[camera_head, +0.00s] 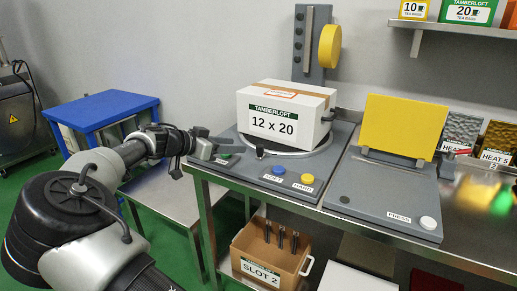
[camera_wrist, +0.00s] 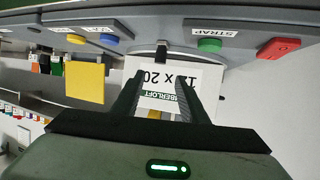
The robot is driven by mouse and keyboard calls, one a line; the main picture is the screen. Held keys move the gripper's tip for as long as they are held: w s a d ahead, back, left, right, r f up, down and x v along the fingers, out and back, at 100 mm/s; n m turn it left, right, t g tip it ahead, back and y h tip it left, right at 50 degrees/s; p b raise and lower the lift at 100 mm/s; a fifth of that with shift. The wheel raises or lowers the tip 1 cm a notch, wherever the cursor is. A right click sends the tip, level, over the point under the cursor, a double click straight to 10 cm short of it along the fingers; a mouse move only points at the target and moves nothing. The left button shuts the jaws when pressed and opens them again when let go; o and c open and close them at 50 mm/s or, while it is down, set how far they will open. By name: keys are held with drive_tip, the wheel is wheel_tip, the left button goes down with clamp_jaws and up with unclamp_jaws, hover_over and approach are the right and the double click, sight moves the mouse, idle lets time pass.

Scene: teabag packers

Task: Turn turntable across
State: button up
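The turntable (camera_head: 283,152) is a round plate with a pale rim on the grey left station, under a white carton (camera_head: 258,120) marked 12 x 20. A small black knob (camera_head: 260,153) stands at its front edge; it also shows in the wrist view (camera_wrist: 161,50). My gripper (camera_head: 229,148) is left of the knob, over the station's left side. In the wrist view my gripper (camera_wrist: 160,84) has its fingers apart with nothing clearly between them. The carton (camera_wrist: 160,75) appears upside down beyond the fingers. I cannot tell the exact gap to the knob.
Blue (camera_head: 278,170) and yellow (camera_head: 307,179) buttons sit in front of the turntable. A green STRAP button (camera_wrist: 209,45) and a red button (camera_wrist: 278,48) lie on the station's other side. A grey post with a yellow wheel (camera_head: 329,46) rises behind. The press station (camera_head: 380,195) is to the right.

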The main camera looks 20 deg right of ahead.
sight(257, 146)
drive_tip(key=b+x, duration=0.1)
drive_tip(key=x, duration=1.2)
drive_tip(key=shift+w+d+f, duration=0.15)
drive_tip(key=shift+d+f, duration=0.05)
drive_tip(key=shift+c, duration=0.5)
clamp_jaws()
